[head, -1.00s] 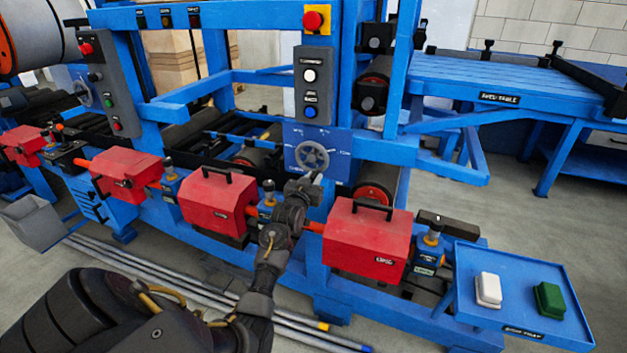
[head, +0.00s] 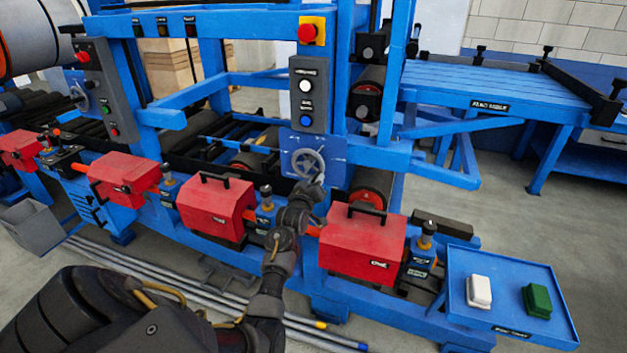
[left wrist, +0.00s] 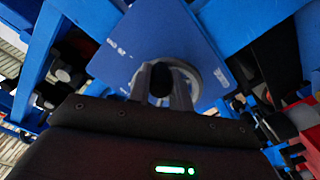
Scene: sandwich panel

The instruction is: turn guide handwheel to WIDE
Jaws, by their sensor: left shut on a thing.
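The guide handwheel (head: 308,163) is a grey spoked wheel on a blue plate (head: 327,146) below the grey button box on the machine frame. My left gripper (head: 318,184) reaches up to the lower right part of the wheel and is shut on it there. In the left wrist view, the two fingers (left wrist: 162,84) close around a dark piece in front of the grey wheel rim (left wrist: 194,82). The markings on the plate are too small to read. My right gripper is not in view.
Red boxes with black handles (head: 362,243) stand along the front, on both sides of my left arm. A grey button box (head: 306,98) hangs above the wheel. A blue tray (head: 512,296) with a white and a green block is at the right.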

